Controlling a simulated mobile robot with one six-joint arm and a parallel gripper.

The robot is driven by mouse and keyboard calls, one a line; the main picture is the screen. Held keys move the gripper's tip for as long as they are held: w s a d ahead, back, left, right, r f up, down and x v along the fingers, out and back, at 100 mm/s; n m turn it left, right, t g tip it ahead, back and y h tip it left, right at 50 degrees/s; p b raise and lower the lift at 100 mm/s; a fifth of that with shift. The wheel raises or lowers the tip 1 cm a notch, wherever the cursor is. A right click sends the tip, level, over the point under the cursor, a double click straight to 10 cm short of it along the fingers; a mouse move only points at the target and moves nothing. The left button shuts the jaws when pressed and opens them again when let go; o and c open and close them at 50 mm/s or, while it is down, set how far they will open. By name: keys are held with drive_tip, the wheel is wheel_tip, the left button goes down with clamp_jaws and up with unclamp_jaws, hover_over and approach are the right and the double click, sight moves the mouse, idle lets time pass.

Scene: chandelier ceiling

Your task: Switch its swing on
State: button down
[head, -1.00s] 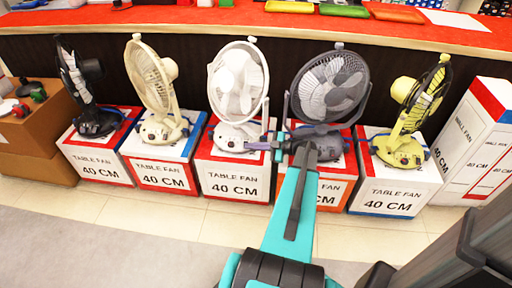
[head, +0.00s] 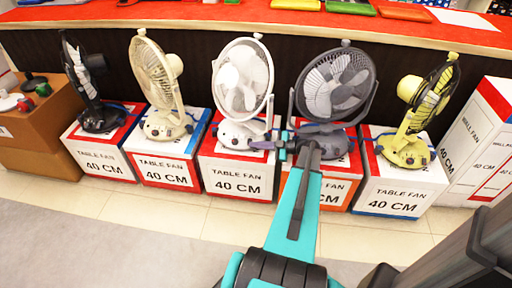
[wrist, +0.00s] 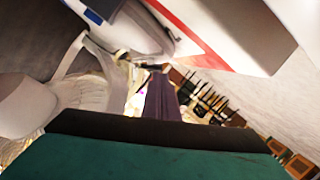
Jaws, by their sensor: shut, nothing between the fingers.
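Several table fans stand in a row, each on a box marked "TABLE FAN 40 CM". The white fan (head: 241,82) is in the middle, and its base (head: 238,134) rests on its box. The dark grey fan (head: 334,86) stands to its right. My gripper (head: 262,145) is shut and empty, pointing left at the right side of the white fan's base. I cannot tell whether it touches the base. In the wrist view, a purple-grey finger (wrist: 160,96) shows beside white fan parts (wrist: 128,32). No swing control can be made out clearly.
A cream fan (head: 156,84) and a black fan (head: 88,85) stand to the left, and a yellow fan (head: 415,110) to the right. A red-topped counter (head: 190,14) runs behind them. The floor (head: 150,212) in front is clear.

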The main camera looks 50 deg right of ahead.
drive_tip(key=shift+f+b, duration=0.35)
drive_tip(key=shift+r, duration=0.15)
drive_tip(key=shift+s+a+r+b, duration=0.4)
drive_tip(key=shift+a+r+b, duration=0.2)
drive_tip(key=shift+a, duration=0.15)
drive_tip(key=shift+s+a+r+b, duration=0.35)
drive_tip(key=shift+a+r+b, duration=0.15)
drive_tip(key=shift+a, duration=0.2)
drive_tip(key=p+v, duration=0.1)
drive_tip(key=v, duration=0.9)
drive_tip(key=shift+s+a+f, duration=0.2)
drive_tip(key=shift+s, duration=0.1)
drive_tip(key=shift+w+p, duration=0.1)
drive_tip(key=shift+p, duration=0.2)
